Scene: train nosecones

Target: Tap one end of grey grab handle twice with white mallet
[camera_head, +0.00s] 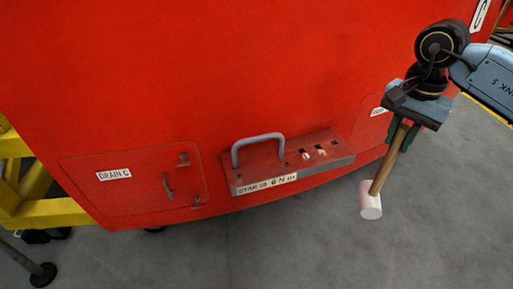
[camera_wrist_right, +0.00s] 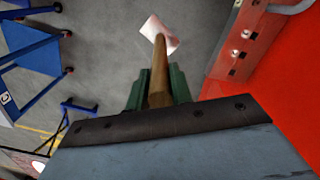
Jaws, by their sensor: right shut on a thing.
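The grey grab handle (camera_head: 258,149) is a U-shaped bar standing on a red ledge that juts from the red nosecone. Part of the handle also shows at the top right of the right wrist view (camera_wrist_right: 289,6). My right gripper (camera_head: 402,132) is shut on the wooden shaft of the white mallet (camera_head: 371,199). The mallet hangs head-down, to the right of the ledge and apart from the handle. In the right wrist view the mallet head (camera_wrist_right: 160,35) is beyond the green fingers (camera_wrist_right: 158,88). My left gripper is not in view.
The red ledge (camera_head: 334,158) carries a white label and several small slots and fittings right of the handle. A hatch marked DRAIN C (camera_head: 135,187) with a small handle is at the left. A yellow frame (camera_head: 40,210) stands at the far left. Grey floor (camera_head: 300,240) below is clear.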

